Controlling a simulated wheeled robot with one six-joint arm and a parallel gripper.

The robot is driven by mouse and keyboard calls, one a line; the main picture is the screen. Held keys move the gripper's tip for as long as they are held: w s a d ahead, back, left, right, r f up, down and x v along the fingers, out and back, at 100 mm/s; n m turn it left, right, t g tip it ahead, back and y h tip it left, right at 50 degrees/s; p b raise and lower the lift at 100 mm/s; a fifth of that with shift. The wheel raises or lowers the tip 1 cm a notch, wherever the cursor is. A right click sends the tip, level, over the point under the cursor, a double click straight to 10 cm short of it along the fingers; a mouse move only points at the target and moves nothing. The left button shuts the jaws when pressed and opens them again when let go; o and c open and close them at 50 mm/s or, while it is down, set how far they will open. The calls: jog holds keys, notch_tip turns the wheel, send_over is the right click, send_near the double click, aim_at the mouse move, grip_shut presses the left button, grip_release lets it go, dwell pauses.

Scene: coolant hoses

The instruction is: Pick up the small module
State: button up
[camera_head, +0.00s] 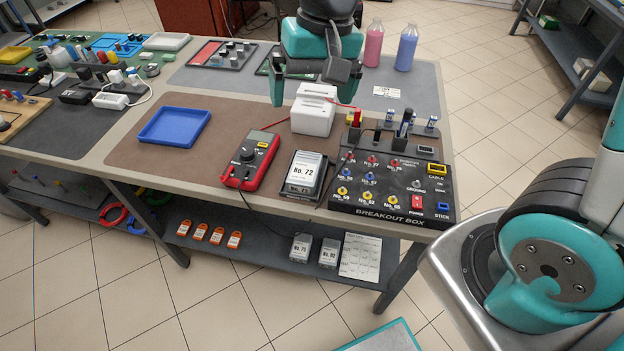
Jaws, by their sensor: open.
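My gripper (316,92) is open and points down over the back middle of the table. Its two teal fingers stand on either side of a white block (312,116) and a smaller white block (318,91) behind it; contact cannot be told. A grey module marked No. 72 (306,172) sits in a black holder at the table's front edge. Two similar grey modules, No. 75 (301,247) and what looks like No. 80 (329,252), stand on the lower shelf. No label shows which one is the small module.
A black breakout box (393,194) with upright plugs stands right of the No. 72 module. A red multimeter (250,160) lies left of it, with leads nearby. A blue tray (174,127) is farther left. Two bottles (407,47) stand at the back. Brown mat is clear around the tray.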

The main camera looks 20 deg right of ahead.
jog(key=w+d+f+m+h+b, duration=0.25)
jog(key=w+f+m, duration=0.35)
jog(key=w+f, duration=0.4)
jog(key=p, duration=0.1)
send_over(305, 166)
jog(key=shift+y, duration=0.35)
jog(key=f, duration=1.1)
jog(key=shift+s+d+f, duration=0.25)
jog(key=shift+f, duration=0.05)
jog(key=shift+w+a+f+p, duration=0.15)
jog(key=shift+f+p, duration=0.25)
jog(key=shift+f, duration=1.1)
jog(key=shift+w+a+f+p, duration=0.1)
jog(key=shift+f+p, duration=0.25)
jog(key=shift+f, duration=1.15)
jog(key=c, duration=1.2)
